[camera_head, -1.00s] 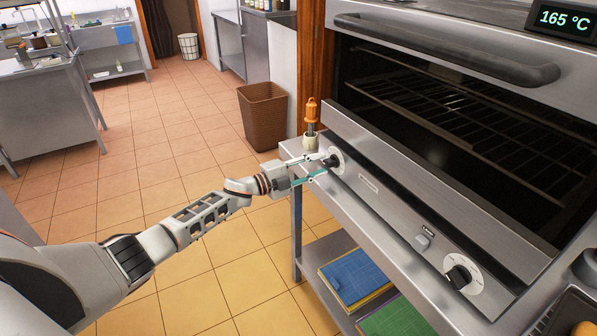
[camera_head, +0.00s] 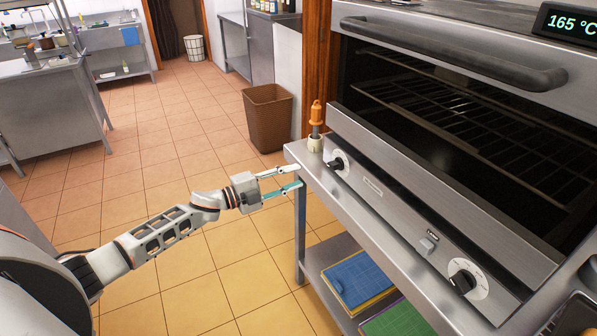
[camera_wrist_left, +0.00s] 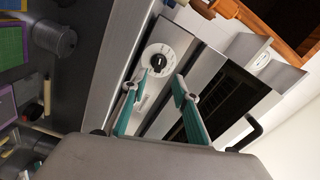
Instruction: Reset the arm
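My left gripper (camera_head: 291,178) is open and empty, over the floor beside the near left end of the steel bench. Its two teal-padded fingers also show apart in the left wrist view (camera_wrist_left: 155,92). The oven's left black knob (camera_head: 337,162) on its white dial sits to the right of the fingertips, with a gap between. In the left wrist view this knob (camera_wrist_left: 158,62) shows beyond the fingers. My left arm reaches in from the lower left. My right gripper is in neither view.
The oven (camera_head: 432,190) has a long handle (camera_head: 455,55) and a display (camera_head: 570,23) reading 165 °C. An orange-handled tool (camera_head: 316,115) stands in a holder near the bench corner. Coloured boards (camera_head: 357,280) lie on the lower shelf.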

